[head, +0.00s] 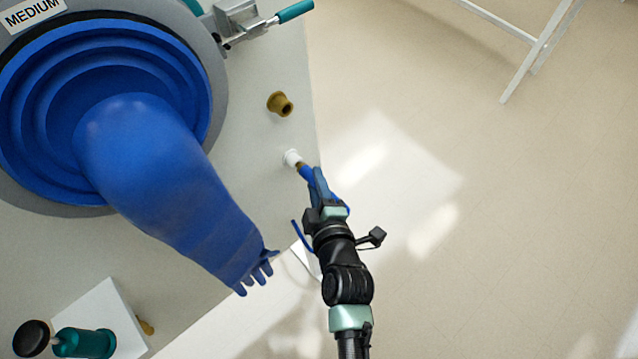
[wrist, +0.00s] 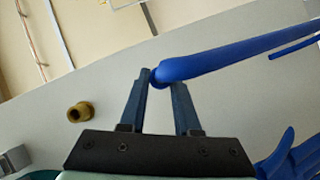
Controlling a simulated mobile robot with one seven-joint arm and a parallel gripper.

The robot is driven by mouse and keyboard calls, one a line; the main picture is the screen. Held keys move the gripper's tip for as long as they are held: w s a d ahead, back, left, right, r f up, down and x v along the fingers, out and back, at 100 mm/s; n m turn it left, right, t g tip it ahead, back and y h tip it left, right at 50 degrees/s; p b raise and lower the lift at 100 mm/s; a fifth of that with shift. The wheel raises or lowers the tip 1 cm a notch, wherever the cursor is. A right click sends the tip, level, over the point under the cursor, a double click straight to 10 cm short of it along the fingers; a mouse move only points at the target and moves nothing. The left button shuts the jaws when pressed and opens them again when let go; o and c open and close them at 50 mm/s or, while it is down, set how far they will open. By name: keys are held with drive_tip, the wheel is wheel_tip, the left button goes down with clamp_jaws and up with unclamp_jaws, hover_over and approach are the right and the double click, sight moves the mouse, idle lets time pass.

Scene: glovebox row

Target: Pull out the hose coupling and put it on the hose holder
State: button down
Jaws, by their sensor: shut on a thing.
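My gripper (head: 316,182) is shut on the blue hose coupling (head: 306,172), in front of the pale panel. In the wrist view the coupling (wrist: 205,65) lies across between the fingertips (wrist: 162,78), its rounded end at the left finger and the blue hose running right.
A large blue glove (head: 165,175) hangs out from its round port, left of my gripper, its fingers near my wrist. A clamp with a teal handle (head: 295,11) is above. A white box (head: 105,300) with teal and black parts is lower left. Open floor lies right.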

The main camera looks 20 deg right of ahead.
drive_tip(key=shift+w+a, duration=0.15)
drive_tip(key=shift+w, duration=0.35)
drive_tip(key=c, duration=0.5)
unclamp_jaws()
drive_tip(key=shift+c, duration=0.2)
drive_tip(key=shift+s, duration=0.1)
drive_tip(key=v, duration=1.2)
drive_tip(key=shift+s+b, duration=0.35)
drive_tip(key=shift+b, duration=0.1)
